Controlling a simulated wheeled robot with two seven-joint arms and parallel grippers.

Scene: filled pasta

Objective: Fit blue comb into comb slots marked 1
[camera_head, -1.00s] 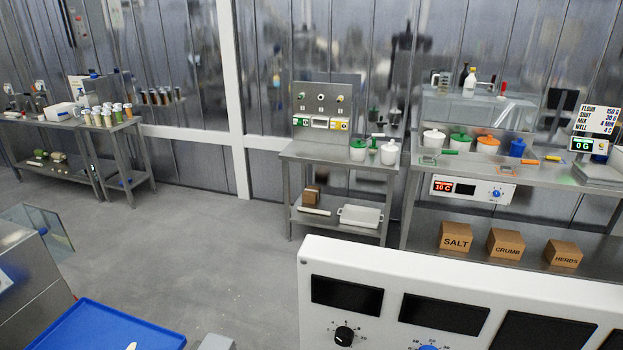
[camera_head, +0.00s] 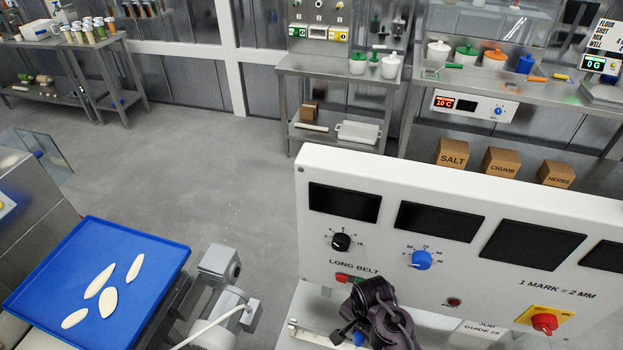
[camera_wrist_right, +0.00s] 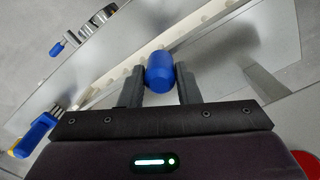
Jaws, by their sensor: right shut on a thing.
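My right gripper (camera_head: 362,318) is low in front of the white machine panel in the head view. In the right wrist view its fingers (camera_wrist_right: 159,84) are closed on the sides of a rounded blue handle (camera_wrist_right: 160,70). Some blue also shows beside the gripper in the head view. The far end of the held piece is hidden, so I cannot tell whether it has comb teeth. A pale slotted rail (camera_wrist_right: 205,32) runs beyond the fingers. No slot marking 1 is readable. Another blue piece with dark prongs (camera_wrist_right: 38,132) is at left in the wrist view. My left gripper is out of view.
The white panel (camera_head: 460,215) with dials and a red button (camera_head: 544,322) stands close ahead. A blue tray (camera_head: 150,270) with several pale dough pieces is at lower left, beside a grey motor-like unit (camera_head: 219,264). Open floor lies behind.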

